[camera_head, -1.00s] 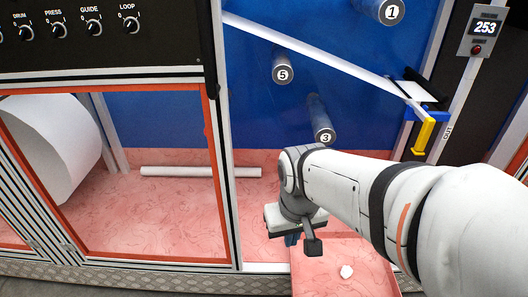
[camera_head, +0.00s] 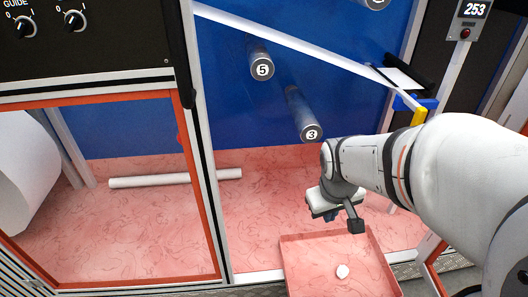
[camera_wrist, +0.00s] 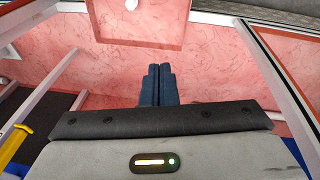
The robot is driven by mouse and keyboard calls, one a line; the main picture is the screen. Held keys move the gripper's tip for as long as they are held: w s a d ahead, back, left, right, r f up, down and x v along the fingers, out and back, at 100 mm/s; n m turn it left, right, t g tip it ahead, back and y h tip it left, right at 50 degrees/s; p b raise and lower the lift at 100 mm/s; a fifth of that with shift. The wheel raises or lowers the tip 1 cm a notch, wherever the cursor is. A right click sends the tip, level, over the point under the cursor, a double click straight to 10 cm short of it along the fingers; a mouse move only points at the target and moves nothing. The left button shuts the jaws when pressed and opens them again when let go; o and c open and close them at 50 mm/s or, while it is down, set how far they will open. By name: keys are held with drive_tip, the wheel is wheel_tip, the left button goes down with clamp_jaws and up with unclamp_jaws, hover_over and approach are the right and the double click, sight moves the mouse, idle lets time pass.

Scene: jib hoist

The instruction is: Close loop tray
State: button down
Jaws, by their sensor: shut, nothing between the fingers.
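In the wrist view the tray (camera_wrist: 140,36) shows at the top, with the lump (camera_wrist: 131,4) cut off by the edge. My gripper (camera_head: 329,216) points down above the tray's inner end in the head view. Its dark blue fingers (camera_wrist: 156,78) are together and empty. In the wrist view the fingertips appear just short of the tray's rim; contact is not visible.
Rollers marked 5 (camera_head: 261,65) and 3 (camera_head: 306,118) stick out from the blue wall above. A white tube (camera_head: 175,179) lies on the pink floor behind the orange-framed door. A frame post (camera_head: 205,150) stands left of the tray. A yellow handle (camera_head: 419,117) is at right.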

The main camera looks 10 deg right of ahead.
drive_tip(key=w+d+f+n+t+b, duration=0.25)
drive_tip(key=w+d+f+n, duration=0.25)
drive_tip(key=w+f, duration=0.55)
drive_tip(key=n+y+b, duration=0.6)
drive_tip(key=n+b, duration=0.4)
drive_tip(key=b, duration=0.1)
approach(286, 247)
drive_tip(key=shift+t, duration=0.45)
drive_tip(key=a, duration=0.2)
drive_tip(key=a+f, duration=0.1)
drive_tip(key=a, duration=0.1)
drive_tip(key=shift+s+f, duration=0.1)
drive_tip(key=shift+s, duration=0.15)
drive_tip(key=w+b, duration=0.1)
drive_tip(key=w, duration=0.2)
drive_tip(key=shift+w, duration=0.65)
